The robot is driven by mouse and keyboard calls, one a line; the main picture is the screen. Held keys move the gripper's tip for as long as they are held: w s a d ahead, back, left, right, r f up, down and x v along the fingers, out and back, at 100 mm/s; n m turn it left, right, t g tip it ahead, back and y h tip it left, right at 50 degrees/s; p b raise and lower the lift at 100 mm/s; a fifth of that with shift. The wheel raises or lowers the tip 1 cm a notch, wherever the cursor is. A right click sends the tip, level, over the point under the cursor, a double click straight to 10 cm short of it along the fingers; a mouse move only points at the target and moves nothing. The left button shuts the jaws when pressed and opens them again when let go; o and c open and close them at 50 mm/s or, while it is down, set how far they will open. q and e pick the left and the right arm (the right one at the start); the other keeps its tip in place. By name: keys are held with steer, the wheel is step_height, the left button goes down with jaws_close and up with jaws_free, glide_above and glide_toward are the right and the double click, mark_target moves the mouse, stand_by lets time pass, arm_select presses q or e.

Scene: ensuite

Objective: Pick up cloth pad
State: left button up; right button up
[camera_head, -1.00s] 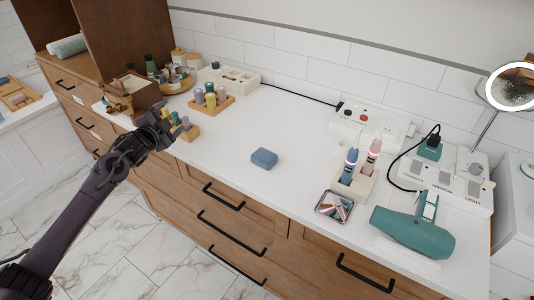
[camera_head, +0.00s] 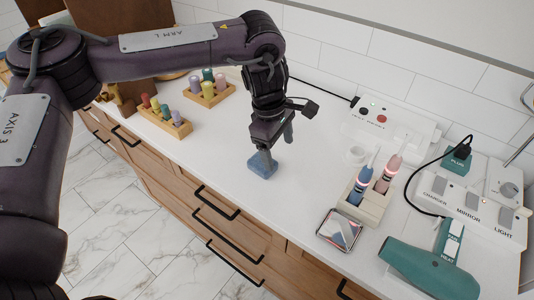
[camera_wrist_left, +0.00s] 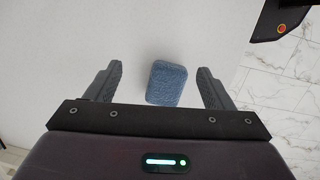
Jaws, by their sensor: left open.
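The cloth pad (camera_head: 262,165) is a small blue rounded block lying on the white counter near its front edge. My left gripper (camera_head: 275,148) points down over it, and one finger hides part of the pad in the head view. In the left wrist view the pad (camera_wrist_left: 166,83) shows textured blue cloth and sits between the two spread fingers of the left gripper (camera_wrist_left: 160,85), closer to the right finger. Gaps show on both sides of it, so the gripper is open and not holding it. My right gripper is not in view.
A holder with two toothbrush-like devices (camera_head: 366,203), a small tray (camera_head: 340,230) and a teal hair dryer (camera_head: 430,268) stand to the right. Wooden racks of coloured bottles (camera_head: 165,118) stand to the left. The counter around the pad is clear.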

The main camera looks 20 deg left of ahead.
arm_select(q)
steer(key=shift+m+y, duration=0.8)
steer(key=shift+y, duration=0.1)
steer(key=a, duration=0.2)
steer(key=a+r, duration=0.1)
steer(key=a, duration=0.1)
steer(key=shift+w, duration=0.1)
steer(key=shift+a+f, duration=0.15)
steer(key=shift+a, duration=0.2)
steer(key=f, duration=0.2)
steer(key=f+p, duration=0.1)
steer(key=f, duration=0.3)
steer(key=shift+d+f+p, duration=0.15)
steer(key=shift+d+p, duration=0.15)
steer(key=shift+d, duration=0.05)
steer(key=shift+f, duration=0.55)
steer(key=c, duration=1)
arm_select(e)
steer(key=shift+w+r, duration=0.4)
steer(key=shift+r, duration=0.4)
arm_select(q)
steer(key=shift+r, duration=0.15)
step_height(320, 180, up, 20)
steer(key=shift+f, duration=0.1)
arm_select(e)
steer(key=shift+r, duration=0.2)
